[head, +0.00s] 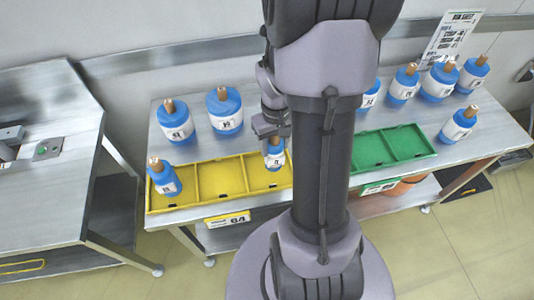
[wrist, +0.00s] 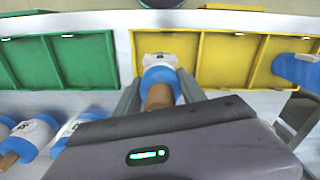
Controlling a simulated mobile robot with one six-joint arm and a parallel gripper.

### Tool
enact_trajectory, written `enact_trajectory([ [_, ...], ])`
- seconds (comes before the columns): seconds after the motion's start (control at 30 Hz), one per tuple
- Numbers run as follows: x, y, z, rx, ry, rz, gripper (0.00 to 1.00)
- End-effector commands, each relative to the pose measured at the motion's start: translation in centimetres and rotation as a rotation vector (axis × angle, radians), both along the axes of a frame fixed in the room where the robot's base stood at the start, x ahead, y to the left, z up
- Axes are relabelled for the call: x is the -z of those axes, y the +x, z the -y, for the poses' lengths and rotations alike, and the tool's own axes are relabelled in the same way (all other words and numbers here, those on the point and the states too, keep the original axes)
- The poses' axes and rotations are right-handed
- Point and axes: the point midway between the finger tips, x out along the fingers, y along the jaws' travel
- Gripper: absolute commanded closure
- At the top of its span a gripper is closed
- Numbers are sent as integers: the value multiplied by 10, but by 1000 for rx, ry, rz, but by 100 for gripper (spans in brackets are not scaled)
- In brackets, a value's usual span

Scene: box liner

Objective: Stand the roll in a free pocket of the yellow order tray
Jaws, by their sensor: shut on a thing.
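My gripper (head: 271,136) is shut on a blue roll (head: 274,158) with a white label and a brown core end on top; it also shows between the fingers in the wrist view (wrist: 160,78). The roll is upright at the right-end pocket of the yellow order tray (head: 222,180). I cannot tell whether its bottom touches the pocket floor. Another blue roll (head: 164,178) stands in the tray's left-end pocket. The middle pocket is empty. My arm hides part of the tray's right end in the head view.
A green tray (head: 394,148) lies to the right, its visible pockets empty. Two larger blue rolls (head: 175,120) (head: 224,108) stand behind the yellow tray. Several more rolls (head: 438,82) stand on the right of the table. A separate metal bench (head: 50,160) is at the left.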

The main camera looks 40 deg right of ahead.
Motion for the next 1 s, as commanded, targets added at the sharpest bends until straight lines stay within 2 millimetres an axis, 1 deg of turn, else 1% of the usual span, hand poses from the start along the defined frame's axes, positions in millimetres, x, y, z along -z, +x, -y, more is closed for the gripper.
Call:
enact_trajectory([
  [0.17,5,17,-11,0,0,0,100],
  [0.2,16,15,-10,2,2,-3,100],
  [0.3,38,14,-10,2,2,-3,100],
  [0.33,40,15,-10,1,2,-2,100],
  [0.53,36,15,-9,2,0,0,100],
  [0.67,41,15,-9,2,0,0,100],
  [0.7,40,14,-9,2,0,-1,46],
  [0.77,40,14,-9,2,0,-1,35],
  [0.8,40,14,-9,2,0,-1,31],
  [1.0,40,14,-9,2,0,-1,31],
])
